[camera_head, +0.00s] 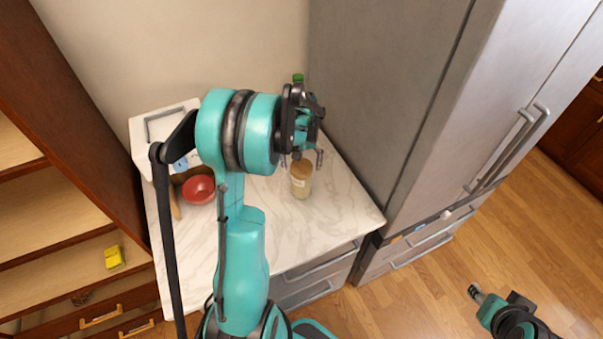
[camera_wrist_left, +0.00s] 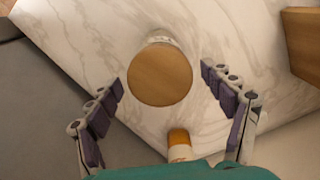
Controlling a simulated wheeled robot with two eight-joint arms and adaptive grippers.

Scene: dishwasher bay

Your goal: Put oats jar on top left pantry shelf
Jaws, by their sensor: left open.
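The oats jar (camera_head: 301,184), a clear jar of pale contents with a round wooden lid, stands upright on the marble counter near the fridge. In the left wrist view the jar (camera_wrist_left: 160,73) is seen from above, mostly its lid. My left gripper (camera_head: 306,158) is open just above the jar, its fingers spread to both sides of the lid in the wrist view, with gaps visible. The wooden pantry (camera_head: 50,210) with open shelves is at the left; its upper part is cut off. My right gripper (camera_head: 476,293) is at the lower right, its jaws unclear.
A red bowl (camera_head: 199,190) and a white box-like item (camera_head: 150,122) are left on the counter (camera_head: 300,235). A green-topped item (camera_head: 298,78) stands behind my gripper. The grey fridge (camera_head: 385,110) is close on the right. A yellow item (camera_head: 114,257) lies on a lower shelf.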

